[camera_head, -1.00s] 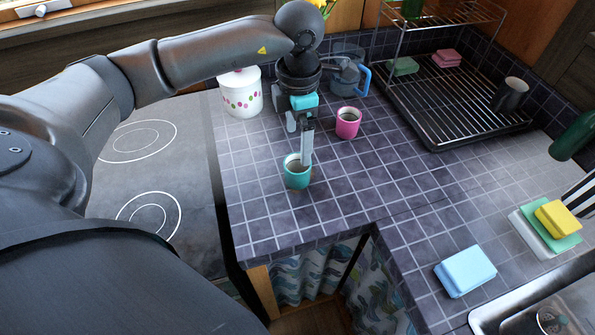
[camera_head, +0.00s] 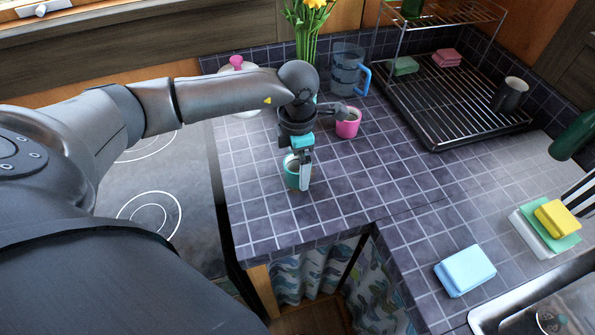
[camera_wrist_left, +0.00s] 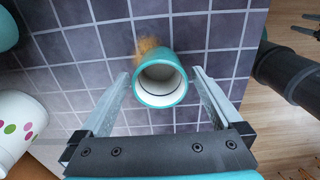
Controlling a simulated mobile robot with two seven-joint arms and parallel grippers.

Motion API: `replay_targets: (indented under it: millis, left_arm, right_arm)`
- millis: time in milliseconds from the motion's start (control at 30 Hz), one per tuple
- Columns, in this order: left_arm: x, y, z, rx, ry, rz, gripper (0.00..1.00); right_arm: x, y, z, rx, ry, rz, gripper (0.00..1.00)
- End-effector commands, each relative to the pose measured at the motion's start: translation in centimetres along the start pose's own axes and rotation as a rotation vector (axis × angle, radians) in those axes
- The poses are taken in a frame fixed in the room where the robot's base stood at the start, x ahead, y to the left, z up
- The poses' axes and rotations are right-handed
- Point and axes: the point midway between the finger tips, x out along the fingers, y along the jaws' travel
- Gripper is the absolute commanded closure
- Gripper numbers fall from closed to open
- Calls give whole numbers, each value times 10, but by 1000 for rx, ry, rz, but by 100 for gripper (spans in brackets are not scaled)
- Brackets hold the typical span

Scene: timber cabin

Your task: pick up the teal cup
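The teal cup (camera_head: 291,174) stands on the dark tiled counter, partly hidden behind my left gripper in the head view. In the left wrist view the teal cup (camera_wrist_left: 161,92) shows its round opening and white inside, between the two fingers. My left gripper (camera_head: 303,179) is low over the counter at the cup. Its fingers (camera_wrist_left: 159,82) are spread, one on each side of the cup, with visible gaps.
A pink cup (camera_head: 348,124) stands just behind the gripper, near a clear blue-handled jug (camera_head: 346,72). A dotted white canister (camera_wrist_left: 14,127) is to the left. A wire dish rack (camera_head: 450,95) and a light blue sponge (camera_head: 465,270) are to the right. Front tiles are clear.

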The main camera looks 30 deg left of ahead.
Motion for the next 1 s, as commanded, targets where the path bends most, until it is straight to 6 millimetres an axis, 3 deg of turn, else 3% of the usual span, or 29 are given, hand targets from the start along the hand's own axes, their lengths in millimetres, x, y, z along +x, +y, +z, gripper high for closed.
replay_targets:
  millis: [67,767,1000]
  left_arm:
    - [0,0,0,0,0,0,8]
    - [-1,0,0,0,-1,0,86]
    - [-2,0,0,0,-2,1,86]
  right_arm:
    - [0,0,0,0,0,0,50]
    - [0,0,-1,1,1,1,50]
    - [0,1,-1,2,2,1,50]
